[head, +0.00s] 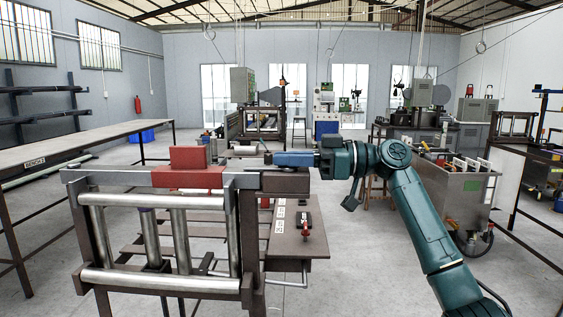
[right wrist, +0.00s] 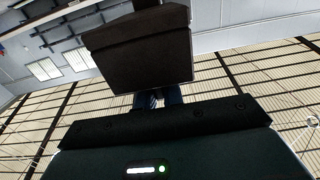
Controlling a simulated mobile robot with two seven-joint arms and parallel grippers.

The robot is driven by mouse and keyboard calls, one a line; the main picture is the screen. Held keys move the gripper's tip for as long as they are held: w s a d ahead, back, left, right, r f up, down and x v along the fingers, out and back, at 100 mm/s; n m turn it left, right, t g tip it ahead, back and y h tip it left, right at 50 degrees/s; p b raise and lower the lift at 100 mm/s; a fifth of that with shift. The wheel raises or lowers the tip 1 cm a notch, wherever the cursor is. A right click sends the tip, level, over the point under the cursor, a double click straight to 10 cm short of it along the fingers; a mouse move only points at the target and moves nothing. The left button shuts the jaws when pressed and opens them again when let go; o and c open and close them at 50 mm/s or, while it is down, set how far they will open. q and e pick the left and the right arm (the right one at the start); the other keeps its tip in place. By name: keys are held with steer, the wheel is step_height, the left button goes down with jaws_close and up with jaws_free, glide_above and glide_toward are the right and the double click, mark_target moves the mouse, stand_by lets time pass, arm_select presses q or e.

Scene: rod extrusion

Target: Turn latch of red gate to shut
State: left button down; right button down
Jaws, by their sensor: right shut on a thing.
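The red gate (head: 187,178) is a red block across the top of the brown steel frame (head: 135,175), with a red upright plate on it. A dark latch piece (head: 285,184) sits at the frame's right end, level with the top rail. My right gripper (head: 275,159) reaches in from the right, its blue fingers at this end piece. In the right wrist view a dark block (right wrist: 140,48) fills the space before the gripper, and the blue fingers (right wrist: 158,98) are partly hidden behind it. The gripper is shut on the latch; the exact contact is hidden. My left gripper is out of view.
Steel rollers (head: 180,240) stand in the frame below the gate. A brown panel (head: 300,247) with a red-and-black switch hangs right of the frame. A long bench (head: 90,143) stands at left and a steel cart (head: 465,195) at right. Floor between is open.

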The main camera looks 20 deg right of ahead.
steer(key=shift+g, duration=0.3)
steer(key=c, duration=1.5)
jaws_free()
steer(key=b+v, duration=0.2)
steer(key=v, duration=1.1)
steer(key=shift+f, duration=0.15)
